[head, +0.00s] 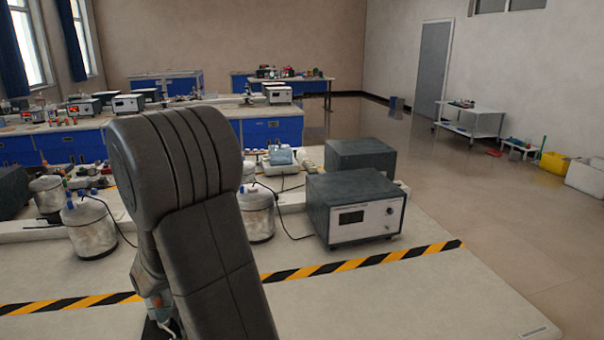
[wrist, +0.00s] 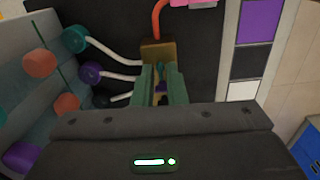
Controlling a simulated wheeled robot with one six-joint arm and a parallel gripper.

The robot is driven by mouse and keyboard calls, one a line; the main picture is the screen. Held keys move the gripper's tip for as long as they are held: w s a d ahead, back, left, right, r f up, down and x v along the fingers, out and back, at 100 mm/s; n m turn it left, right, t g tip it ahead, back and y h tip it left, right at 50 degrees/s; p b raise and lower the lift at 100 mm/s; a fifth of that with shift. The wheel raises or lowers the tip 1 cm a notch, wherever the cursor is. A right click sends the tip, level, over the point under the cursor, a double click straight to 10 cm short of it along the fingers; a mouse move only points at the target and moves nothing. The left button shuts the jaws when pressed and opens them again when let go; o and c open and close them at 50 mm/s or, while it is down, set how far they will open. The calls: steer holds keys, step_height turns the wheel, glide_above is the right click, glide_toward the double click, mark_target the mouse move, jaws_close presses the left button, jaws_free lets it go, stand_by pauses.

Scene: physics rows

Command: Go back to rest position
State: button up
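My gripper shows in the wrist view (wrist: 160,78), with two greenish fingers a small gap apart. Dark and purple bits show in the gap, and I see nothing clearly held. A brown block (wrist: 158,50) with an orange cable lies just past the fingertips; whether they touch it I cannot tell. In the head view my dark arm stands bent in the middle foreground, its elbow high. The arm hides most of what is behind it, and the gripper is not clear there.
A grey instrument box (head: 365,221) stands on the pale bench, right of my arm, with another box (head: 359,155) behind it. Metal vessels (head: 90,228) stand on the left. A black-and-yellow stripe (head: 330,268) crosses the bench. The bench's front right is clear.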

steer(key=shift+m+p, duration=0.35)
steer(key=shift+m, duration=0.45)
steer(key=m, duration=0.4)
steer(key=shift+m, duration=0.3)
steer(key=m, duration=0.4)
steer(key=shift+m, duration=0.3)
